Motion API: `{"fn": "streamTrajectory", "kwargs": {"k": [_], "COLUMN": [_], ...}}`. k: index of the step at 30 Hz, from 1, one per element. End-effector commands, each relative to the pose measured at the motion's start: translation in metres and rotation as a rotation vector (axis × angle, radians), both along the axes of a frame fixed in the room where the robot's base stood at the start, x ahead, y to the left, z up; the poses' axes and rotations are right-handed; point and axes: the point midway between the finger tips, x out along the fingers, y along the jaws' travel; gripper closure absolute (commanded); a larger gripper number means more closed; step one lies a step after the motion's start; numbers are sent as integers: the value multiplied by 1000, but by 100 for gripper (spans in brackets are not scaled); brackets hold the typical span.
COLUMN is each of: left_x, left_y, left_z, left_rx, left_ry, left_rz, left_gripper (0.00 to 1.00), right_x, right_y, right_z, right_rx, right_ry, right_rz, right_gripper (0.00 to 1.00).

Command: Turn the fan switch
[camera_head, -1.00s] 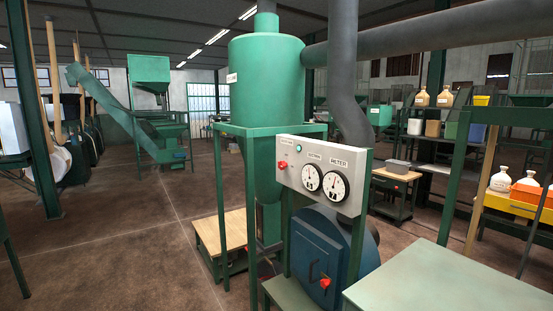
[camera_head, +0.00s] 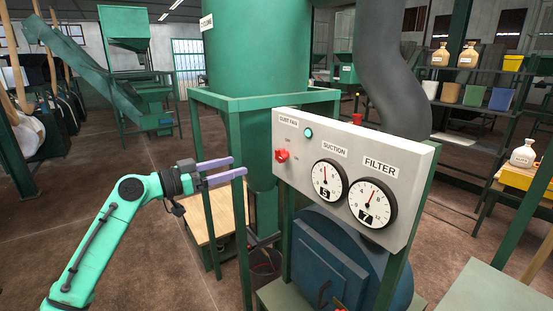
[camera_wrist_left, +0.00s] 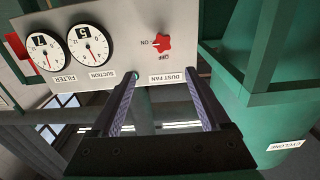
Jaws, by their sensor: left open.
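The fan switch is a red knob (camera_head: 282,156) under the "DUST FAN" label on a pale grey panel (camera_head: 262,115). In the left wrist view the knob (camera_wrist_left: 162,42) shows upside down, with "ON" and "OFF" marks beside it. My left gripper (camera_head: 240,168) is open and empty, with purple-grey fingers pointing at the panel from the left. Its fingertips are apart from the knob. In the left wrist view the fingers (camera_wrist_left: 162,82) lie below the knob, on either side of the "DUST FAN" label. My right gripper is not in view.
Two round gauges, suction (camera_head: 329,181) and filter (camera_head: 372,203), are right of the knob. A green lamp (camera_head: 309,133) sits above. A green cyclone (camera_head: 258,50) in a green frame stands behind, with its post (camera_head: 242,245) near my left gripper.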

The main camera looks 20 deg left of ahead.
Motion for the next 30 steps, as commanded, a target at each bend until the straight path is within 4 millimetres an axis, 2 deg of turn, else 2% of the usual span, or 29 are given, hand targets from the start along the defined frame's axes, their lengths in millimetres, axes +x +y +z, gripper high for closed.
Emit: {"fn": "streamTrajectory", "kwargs": {"k": [5,12,18,21,28,29,30], "left_x": [21,72,103,110,111,111,111], "left_y": [-19,-61,-86,-91,-92,-92,-92], "left_z": [7,8,3,1,-2,-2,-2], "left_rx": [-5,-7,-7,-6,-4,-4,-4], "left_ry": [0,4,4,4,3,3,3], "left_rz": [-5,-3,-1,0,0,0,0], "left_gripper": [20,20,20,20,20,24,39], "right_x": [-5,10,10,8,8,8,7], "right_y": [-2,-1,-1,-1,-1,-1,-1], "right_z": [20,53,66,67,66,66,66], "right_rx": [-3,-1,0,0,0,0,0], "right_ry": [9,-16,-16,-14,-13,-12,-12], "right_rz": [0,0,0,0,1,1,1], "right_gripper": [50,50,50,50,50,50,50]}}
